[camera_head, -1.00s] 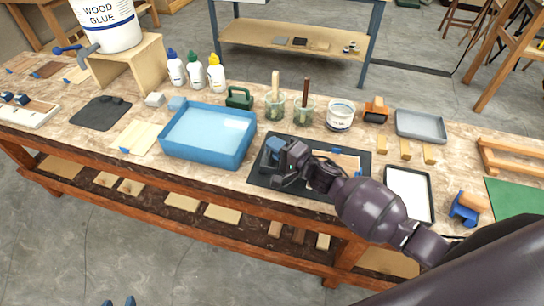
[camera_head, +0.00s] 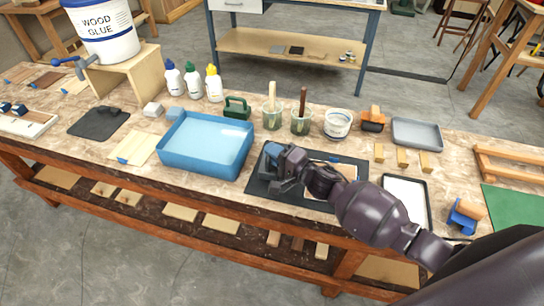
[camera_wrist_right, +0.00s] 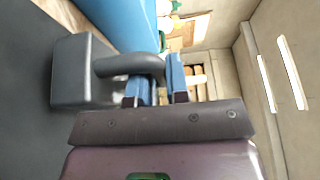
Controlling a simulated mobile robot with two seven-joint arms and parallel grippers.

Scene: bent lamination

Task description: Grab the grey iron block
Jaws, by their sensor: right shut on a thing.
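The grey iron block (camera_wrist_right: 80,72) shows in the right wrist view as a dark grey body with a rounded handle (camera_wrist_right: 125,65). It is at the dark mat (camera_head: 254,187) on the workbench. My right gripper (camera_wrist_right: 157,85) has its blue fingers shut on the handle. In the head view my right gripper (camera_head: 271,157) is over the left part of the mat, just right of the blue tray, and its own parts largely hide the block. I cannot tell whether the block touches the mat. My left gripper is not in view.
A blue tray of liquid (camera_head: 190,170) stands close on the left. Jars with brushes (camera_head: 300,122) and a white tub (camera_head: 338,124) stand behind. A framed pale sheet (camera_head: 404,195) and small wooden blocks (camera_head: 402,158) lie on the right.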

